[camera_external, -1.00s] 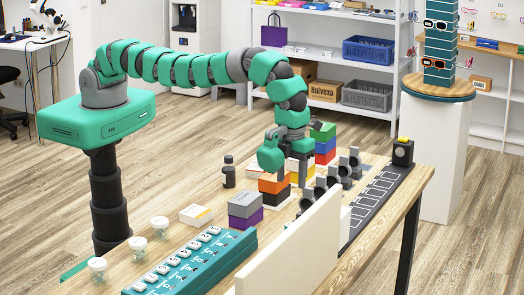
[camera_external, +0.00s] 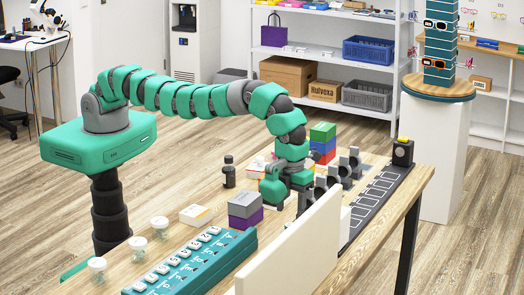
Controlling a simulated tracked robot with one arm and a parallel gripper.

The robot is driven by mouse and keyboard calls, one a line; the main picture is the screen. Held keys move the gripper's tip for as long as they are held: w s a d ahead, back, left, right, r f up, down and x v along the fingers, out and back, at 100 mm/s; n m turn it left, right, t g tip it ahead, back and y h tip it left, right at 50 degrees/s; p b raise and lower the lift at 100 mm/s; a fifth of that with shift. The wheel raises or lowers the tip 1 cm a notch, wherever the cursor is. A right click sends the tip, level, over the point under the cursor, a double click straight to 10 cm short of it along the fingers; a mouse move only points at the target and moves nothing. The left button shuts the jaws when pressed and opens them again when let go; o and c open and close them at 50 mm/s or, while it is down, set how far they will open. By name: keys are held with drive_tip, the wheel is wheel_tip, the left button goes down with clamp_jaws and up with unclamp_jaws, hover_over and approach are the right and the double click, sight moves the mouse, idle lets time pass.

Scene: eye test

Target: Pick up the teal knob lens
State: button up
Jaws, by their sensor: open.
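My gripper (camera_external: 278,204) hangs low over the wooden table, pointing down, between the grey-and-purple box stack and a row of dark grey round-headed pieces (camera_external: 333,174). Its jaws are open; I see nothing held between them, though the fingertips are small and partly hidden. I cannot make out a teal knob lens for certain. A long teal tray (camera_external: 215,262) with several white labelled tiles lies at the table's front, left of my gripper. A cream upright panel (camera_external: 300,250) hides part of the table on the near side.
Grey-and-purple boxes (camera_external: 244,205) stand left of my gripper. Stacked green, blue and red boxes (camera_external: 322,138) stand behind it. A dark bottle (camera_external: 229,172), a white box (camera_external: 196,214) and small white-lidded jars (camera_external: 160,224) are further left. A dark slotted strip (camera_external: 378,190) lies to the right.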

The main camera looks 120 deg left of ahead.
drive_tip(key=shift+f+b, duration=0.6)
drive_tip(key=shift+f, duration=1.9)
drive_tip(key=c, duration=1.1)
